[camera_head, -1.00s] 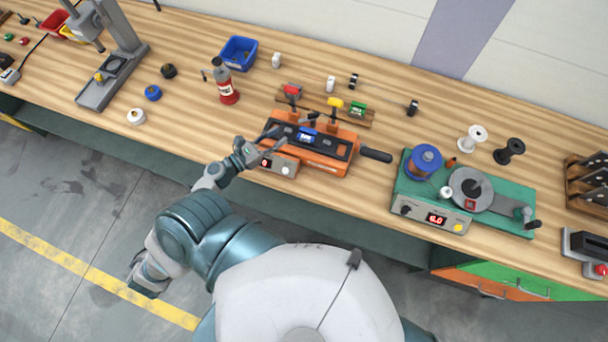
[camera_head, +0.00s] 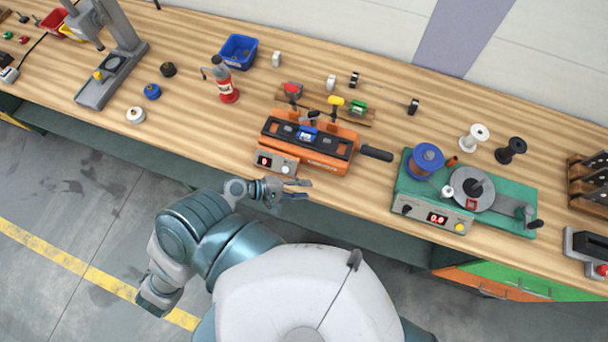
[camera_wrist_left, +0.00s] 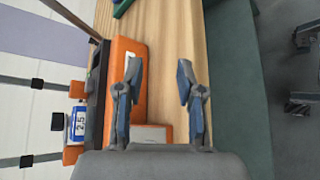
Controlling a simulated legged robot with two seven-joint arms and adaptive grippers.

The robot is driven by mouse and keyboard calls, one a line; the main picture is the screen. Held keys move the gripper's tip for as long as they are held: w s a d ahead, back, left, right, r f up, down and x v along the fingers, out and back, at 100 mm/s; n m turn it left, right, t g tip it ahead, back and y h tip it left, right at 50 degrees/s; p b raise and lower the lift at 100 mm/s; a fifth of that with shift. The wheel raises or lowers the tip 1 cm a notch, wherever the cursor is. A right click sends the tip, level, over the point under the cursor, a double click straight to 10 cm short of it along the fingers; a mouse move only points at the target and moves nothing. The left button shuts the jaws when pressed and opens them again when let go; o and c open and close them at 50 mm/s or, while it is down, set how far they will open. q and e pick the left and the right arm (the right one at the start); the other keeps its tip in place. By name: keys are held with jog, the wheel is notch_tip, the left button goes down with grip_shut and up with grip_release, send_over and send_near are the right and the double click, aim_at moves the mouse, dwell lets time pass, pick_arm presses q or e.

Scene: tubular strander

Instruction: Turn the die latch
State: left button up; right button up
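An orange machine (camera_head: 325,165) with a black slotted top stands on the bench. A small blue block (camera_head: 306,134) with a label sits in the middle of its top. A black handle (camera_head: 376,154) sticks out of its right end. I cannot tell for sure which part is the die latch. My left gripper (camera_head: 304,189) is open and empty at the bench's front edge, in front of the machine and apart from it. In the left wrist view the open fingers (camera_wrist_left: 158,82) are beside the orange body (camera_wrist_left: 125,85), and the block (camera_wrist_left: 78,120) reads 2.5. My right gripper is out of view.
A green machine (camera_head: 480,212) with a blue spool stands to the right.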

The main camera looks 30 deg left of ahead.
pick_arm(q)
jog(key=s+d+f+m+g+y, duration=0.3)
jog(key=f+m+g, duration=0.1)
jog(key=f+m, duration=0.4)
jog(key=shift+m+y, duration=0.3)
jog(key=shift+m, duration=0.3)
